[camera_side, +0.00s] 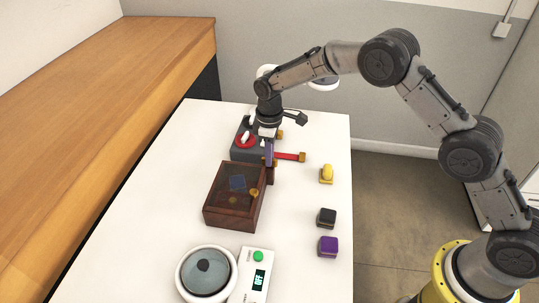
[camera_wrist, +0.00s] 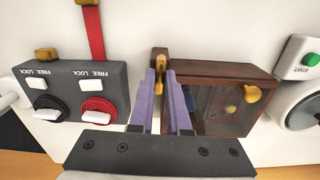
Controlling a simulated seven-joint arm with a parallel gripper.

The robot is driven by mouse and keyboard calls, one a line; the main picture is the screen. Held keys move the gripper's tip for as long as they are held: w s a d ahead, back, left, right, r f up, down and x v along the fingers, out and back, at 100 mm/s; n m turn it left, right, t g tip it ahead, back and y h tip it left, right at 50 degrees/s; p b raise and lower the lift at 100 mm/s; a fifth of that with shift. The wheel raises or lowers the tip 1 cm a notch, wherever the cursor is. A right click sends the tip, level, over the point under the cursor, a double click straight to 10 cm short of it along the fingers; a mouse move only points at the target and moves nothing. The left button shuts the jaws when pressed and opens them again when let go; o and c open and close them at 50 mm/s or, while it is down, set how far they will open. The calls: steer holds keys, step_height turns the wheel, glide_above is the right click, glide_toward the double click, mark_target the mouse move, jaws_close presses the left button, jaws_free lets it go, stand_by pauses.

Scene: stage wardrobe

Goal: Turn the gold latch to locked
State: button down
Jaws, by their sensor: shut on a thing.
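The gold latch (camera_wrist: 160,62) sits on a dark brown mount at the left side of the wooden box (camera_wrist: 183,78) in the wrist view. My gripper (camera_wrist: 161,76) has purple fingers on both sides of the latch, shut on it. The fingers hide the latch's lower part. In the side view my gripper (camera_side: 269,154) points down at the far right corner of the wooden box (camera_side: 228,214); the latch is hard to make out there. No lock marking shows beside the latch.
A grey panel (camera_wrist: 62,73) with black-ringed and red-ringed dials marked FREE and LOCK stands near the box. A red strap (camera_side: 288,156) lies by it.

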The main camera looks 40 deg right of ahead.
steer(key=m, duration=0.4)
steer(key=shift+m, duration=0.3)
steer(key=m, duration=0.9)
steer(key=shift+m, duration=1.8)
steer(key=shift+r, duration=0.1)
steer(key=c, duration=0.9)
jaws_free()
step_height(320, 180, up, 14)
steer(key=shift+f, duration=0.15)
